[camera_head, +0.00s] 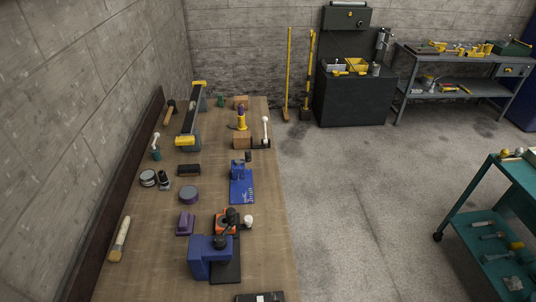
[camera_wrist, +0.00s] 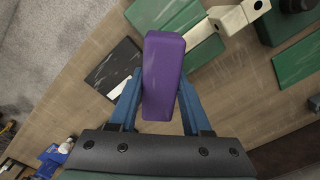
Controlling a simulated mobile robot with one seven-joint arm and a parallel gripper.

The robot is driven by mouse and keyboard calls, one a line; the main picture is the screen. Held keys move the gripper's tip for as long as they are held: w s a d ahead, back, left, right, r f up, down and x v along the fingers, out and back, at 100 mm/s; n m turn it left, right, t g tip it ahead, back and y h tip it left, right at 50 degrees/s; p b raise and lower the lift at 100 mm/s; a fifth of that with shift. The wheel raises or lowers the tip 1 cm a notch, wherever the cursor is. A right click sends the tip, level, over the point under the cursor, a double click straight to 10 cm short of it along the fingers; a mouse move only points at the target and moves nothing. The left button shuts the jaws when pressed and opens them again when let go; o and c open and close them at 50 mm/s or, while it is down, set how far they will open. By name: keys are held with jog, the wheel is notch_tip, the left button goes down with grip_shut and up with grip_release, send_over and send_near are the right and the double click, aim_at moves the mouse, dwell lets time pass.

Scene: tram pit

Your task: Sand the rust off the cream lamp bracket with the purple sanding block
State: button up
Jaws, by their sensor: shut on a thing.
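In the wrist view my gripper (camera_wrist: 160,98) has its two blue fingers shut on the purple sanding block (camera_wrist: 163,75), one finger on each side. The block is long and points up the picture, its far end at the cream bracket. The cream lamp bracket (camera_wrist: 205,33) lies slantwise across green metal parts at the top. The block hides part of its left end, and I cannot tell whether the two touch. I cannot make out rust on the part that shows. In the head view neither my gripper nor the bracket shows.
A black flat thing (camera_wrist: 113,68) lies left of the block. Green blocks (camera_wrist: 299,75) stand at the right. In the head view the wooden bench (camera_head: 155,215) holds a blue machine (camera_head: 203,258), another purple block (camera_head: 186,223) and a brush (camera_head: 119,240). Open floor lies to its right.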

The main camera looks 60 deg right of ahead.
jog(key=shift+r, duration=0.1)
jog(key=shift+f+b, duration=1.45)
jog(key=shift+f, duration=1.05)
jog(key=o, duration=0.7)
jog(key=shift+c, duration=0.2)
grip_shut()
